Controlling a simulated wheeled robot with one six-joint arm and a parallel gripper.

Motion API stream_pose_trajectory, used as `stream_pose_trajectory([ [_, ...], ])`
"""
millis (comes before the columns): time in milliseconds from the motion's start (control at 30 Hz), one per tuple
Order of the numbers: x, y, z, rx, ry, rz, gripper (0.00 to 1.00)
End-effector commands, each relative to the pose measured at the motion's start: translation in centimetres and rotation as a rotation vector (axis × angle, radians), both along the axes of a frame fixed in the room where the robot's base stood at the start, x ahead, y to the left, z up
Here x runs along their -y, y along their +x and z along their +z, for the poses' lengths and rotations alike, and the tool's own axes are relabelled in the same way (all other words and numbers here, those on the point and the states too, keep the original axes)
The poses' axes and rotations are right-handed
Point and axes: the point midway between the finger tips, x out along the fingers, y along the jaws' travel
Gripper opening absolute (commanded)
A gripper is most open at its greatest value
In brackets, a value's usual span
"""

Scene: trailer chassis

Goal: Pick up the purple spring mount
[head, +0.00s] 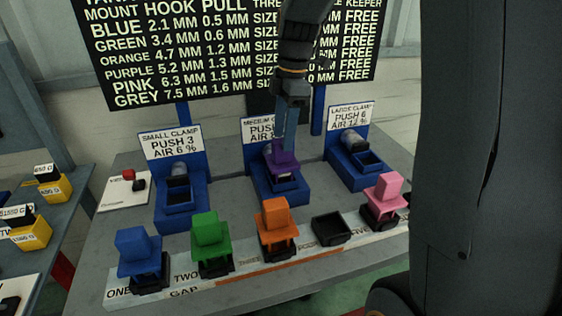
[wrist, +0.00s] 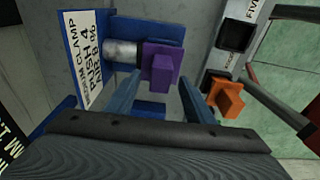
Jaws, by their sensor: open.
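The purple spring mount (head: 282,161) sits in the blue medium clamp (head: 262,182), in the middle of the three clamps on the bench. In the wrist view the purple mount (wrist: 161,63) shows just beyond the fingertips, close to the clamp's grey cylinder (wrist: 121,51). My gripper (head: 284,140) points down over the mount, with its blue fingers close to the mount's top. In the wrist view my gripper (wrist: 164,88) is open, its two fingers apart on either side of the mount. I cannot tell whether they touch it.
Blue (head: 139,252), green (head: 211,240), orange (head: 276,225) and pink (head: 384,198) mounts stand in a front row, with an empty black holder (head: 331,229) between orange and pink. The small clamp (head: 178,200) and large clamp (head: 355,165) flank the medium one. A sign (head: 220,50) stands behind.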

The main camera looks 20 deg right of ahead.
Motion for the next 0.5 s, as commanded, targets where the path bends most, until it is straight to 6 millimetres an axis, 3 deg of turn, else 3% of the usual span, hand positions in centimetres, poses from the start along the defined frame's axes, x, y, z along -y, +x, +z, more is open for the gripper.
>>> stream_pose_trajectory([
  [233,-0.5,-0.2,-3.3,-0.002,0.0,0.003,0.48],
  [500,-0.6,-0.1,-4.1,0.0,0.0,0.005,0.48],
])
